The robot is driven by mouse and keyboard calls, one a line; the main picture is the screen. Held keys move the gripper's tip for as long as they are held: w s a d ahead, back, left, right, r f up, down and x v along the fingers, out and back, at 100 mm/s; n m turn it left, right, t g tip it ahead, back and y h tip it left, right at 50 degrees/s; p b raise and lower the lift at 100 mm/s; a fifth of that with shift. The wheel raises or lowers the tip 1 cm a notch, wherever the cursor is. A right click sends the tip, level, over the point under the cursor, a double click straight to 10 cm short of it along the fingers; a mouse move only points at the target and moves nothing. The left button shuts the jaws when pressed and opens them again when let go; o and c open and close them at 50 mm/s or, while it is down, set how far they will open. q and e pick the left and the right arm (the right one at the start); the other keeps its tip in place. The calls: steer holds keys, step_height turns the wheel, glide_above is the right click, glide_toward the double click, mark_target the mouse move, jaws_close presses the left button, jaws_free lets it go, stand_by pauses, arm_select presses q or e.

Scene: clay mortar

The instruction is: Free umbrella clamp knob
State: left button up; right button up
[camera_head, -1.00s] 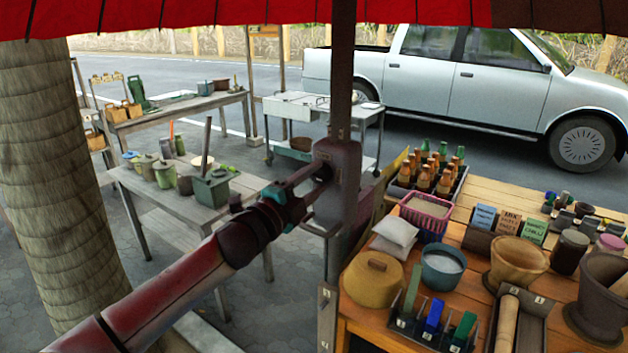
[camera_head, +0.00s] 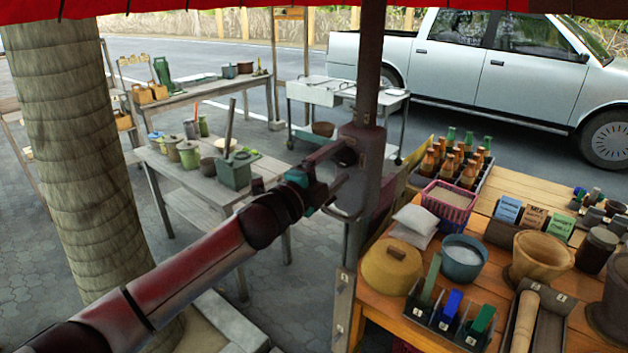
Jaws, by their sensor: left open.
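The umbrella pole (camera_head: 369,75) rises through a dark clamp housing (camera_head: 365,165) in the middle of the view. A dark round knob (camera_head: 347,156) sticks out of the housing's left face. My left gripper (camera_head: 338,168) reaches in from the lower left with its fingers open beside the knob. The upper finger's tip overlaps the knob in the picture, and the lower finger is below it. I cannot tell whether either finger touches the knob. My right gripper is out of view.
A wooden stall table (camera_head: 400,325) with bowls, bottles and a pink basket (camera_head: 448,199) stands right of the pole. A grey table (camera_head: 190,180) with jars is behind my left arm. A tree trunk (camera_head: 75,150) stands at left. A red canopy edge (camera_head: 250,5) hangs above.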

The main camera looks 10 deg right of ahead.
arm_select(q)
steer(key=b+v, duration=0.1)
steer(key=v, duration=1.4)
steer(key=shift+w+f, duration=0.1)
steer(key=shift+f, duration=0.05)
